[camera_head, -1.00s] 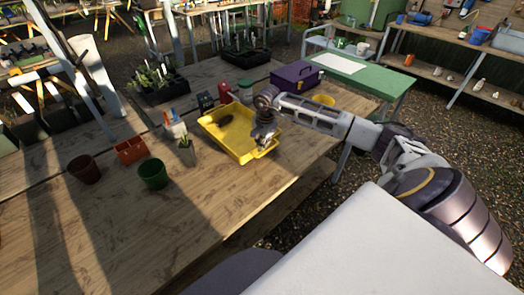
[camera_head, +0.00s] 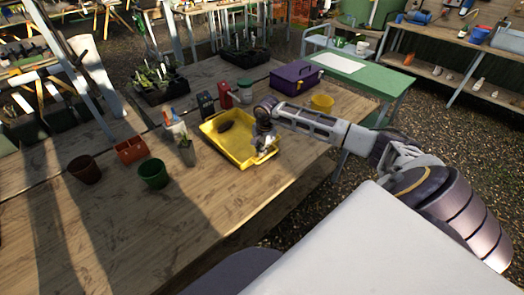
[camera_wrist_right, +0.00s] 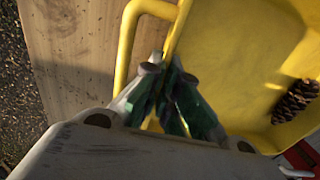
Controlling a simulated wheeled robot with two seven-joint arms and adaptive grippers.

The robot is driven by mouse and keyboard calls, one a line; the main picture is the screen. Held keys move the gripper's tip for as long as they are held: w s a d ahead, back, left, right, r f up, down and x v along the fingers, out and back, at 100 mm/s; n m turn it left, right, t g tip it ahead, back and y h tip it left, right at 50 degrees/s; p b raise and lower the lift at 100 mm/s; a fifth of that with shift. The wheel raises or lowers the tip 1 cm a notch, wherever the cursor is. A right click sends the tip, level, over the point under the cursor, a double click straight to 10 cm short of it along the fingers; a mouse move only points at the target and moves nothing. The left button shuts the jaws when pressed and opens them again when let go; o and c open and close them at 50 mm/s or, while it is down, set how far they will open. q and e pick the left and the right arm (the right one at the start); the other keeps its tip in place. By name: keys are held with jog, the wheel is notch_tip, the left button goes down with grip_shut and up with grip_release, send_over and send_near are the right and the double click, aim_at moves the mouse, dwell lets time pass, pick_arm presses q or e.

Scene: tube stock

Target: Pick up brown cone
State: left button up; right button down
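The brown cone (camera_head: 225,126) lies inside the yellow tray (camera_head: 212,140), towards its far left end. In the right wrist view the cone (camera_wrist_right: 296,101) shows at the right edge, on the tray floor well apart from the fingers. My right gripper (camera_head: 264,148) is at the tray's near right side. In the wrist view its fingers (camera_wrist_right: 164,66) come close together with the tray's rim (camera_wrist_right: 176,32) between them, beside the looped handle. They look shut on that rim. My left gripper is not in view.
Left of the tray stand a planted pot (camera_head: 187,153), a green pot (camera_head: 153,174) and a brown pot (camera_head: 85,170). A purple toolbox (camera_head: 296,78) and a yellow pot (camera_head: 322,103) stand behind. The table's front is clear.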

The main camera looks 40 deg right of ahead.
jog(key=shift+f, duration=0.1)
jog(key=c, duration=1.6)
grip_release()
jog(key=shift+c, duration=0.2)
notch_tip(320, 180, up, 12)
jog(key=s, duration=0.1)
jog(key=shift+s+b, duration=0.15)
jog(key=shift+b, duration=0.25)
